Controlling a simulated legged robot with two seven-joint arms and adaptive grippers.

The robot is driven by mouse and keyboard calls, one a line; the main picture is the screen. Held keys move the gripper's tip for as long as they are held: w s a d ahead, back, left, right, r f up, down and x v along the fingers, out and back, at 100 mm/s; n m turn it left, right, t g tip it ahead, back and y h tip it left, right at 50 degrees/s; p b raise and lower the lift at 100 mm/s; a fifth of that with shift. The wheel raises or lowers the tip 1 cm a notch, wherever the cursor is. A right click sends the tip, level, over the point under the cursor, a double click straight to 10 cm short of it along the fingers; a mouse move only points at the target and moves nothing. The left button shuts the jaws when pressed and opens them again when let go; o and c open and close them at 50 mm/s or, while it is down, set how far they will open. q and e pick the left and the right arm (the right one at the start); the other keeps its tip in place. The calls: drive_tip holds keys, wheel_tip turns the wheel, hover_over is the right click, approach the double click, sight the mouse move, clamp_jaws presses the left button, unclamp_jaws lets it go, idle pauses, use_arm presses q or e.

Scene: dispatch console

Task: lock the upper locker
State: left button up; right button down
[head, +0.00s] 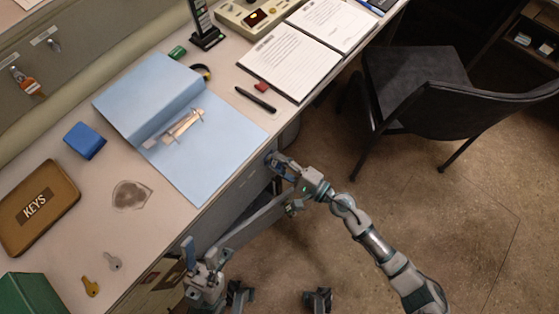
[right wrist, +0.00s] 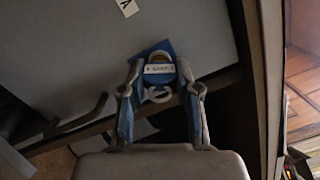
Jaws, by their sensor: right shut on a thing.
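The locker front is a grey panel under the desk edge (head: 238,198); in the right wrist view its face (right wrist: 60,60) carries a white "A" label (right wrist: 127,6). My right gripper (head: 272,160) is at that front. In the right wrist view its fingers (right wrist: 160,72) are shut around a blue-tagged piece (right wrist: 160,50) with a yellow round part, a small label and a pale ring below it, seemingly a key. Whether it sits in a lock is hidden. My left gripper (head: 189,252) is low beside the desk's near edge; its jaw gap is unclear.
An orange-tagged key (head: 30,83) hangs on the back panel. A black chair (head: 440,100) stands right.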

drive_tip(key=shift+w, duration=0.1)
drive_tip(key=shift+n+b, duration=0.35)
drive_tip(key=shift+n, duration=0.65)
drive_tip(key=shift+r+n, duration=0.15)
drive_tip(key=shift+n, duration=0.45)
